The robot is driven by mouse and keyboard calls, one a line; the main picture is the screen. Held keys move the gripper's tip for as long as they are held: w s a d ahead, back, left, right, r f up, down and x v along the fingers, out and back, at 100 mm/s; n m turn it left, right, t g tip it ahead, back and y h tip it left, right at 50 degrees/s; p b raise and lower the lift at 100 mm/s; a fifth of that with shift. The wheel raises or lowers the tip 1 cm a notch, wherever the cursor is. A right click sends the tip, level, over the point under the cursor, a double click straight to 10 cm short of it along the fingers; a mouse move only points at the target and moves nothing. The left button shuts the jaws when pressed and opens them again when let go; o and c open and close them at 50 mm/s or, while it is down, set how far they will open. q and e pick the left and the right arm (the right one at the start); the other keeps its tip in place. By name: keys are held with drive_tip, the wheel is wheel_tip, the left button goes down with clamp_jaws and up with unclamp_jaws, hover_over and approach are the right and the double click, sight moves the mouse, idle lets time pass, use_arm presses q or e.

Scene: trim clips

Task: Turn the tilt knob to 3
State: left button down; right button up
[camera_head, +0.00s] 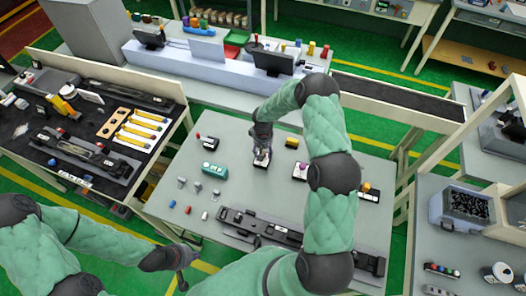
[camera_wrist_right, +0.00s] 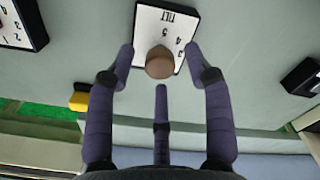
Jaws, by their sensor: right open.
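The tilt knob (camera_wrist_right: 160,64) is a round brown knob on a small dark box with a white face (camera_wrist_right: 152,22) lettered TILT, upside down in the right wrist view. The digits 3, 4 and 5 show beside it; the knob's pointer cannot be made out. My right gripper (camera_wrist_right: 159,50) is open, its fingers spread around the knob, with no clear contact. In the head view the tilt box (camera_head: 261,161) stands on the grey table under my right gripper (camera_head: 262,148). My left gripper (camera_head: 184,264) is off the table's front left edge, away from the box; its opening is unclear.
A second dial box (camera_wrist_right: 18,22) stands close by, with a yellow block (camera_wrist_right: 79,98) and a black box (camera_wrist_right: 303,77). On the grey table, a teal device (camera_head: 214,170) lies left of my right gripper and a long black rail (camera_head: 290,236) in front.

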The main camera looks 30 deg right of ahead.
drive_tip(key=shift+f, duration=0.3)
clamp_jaws()
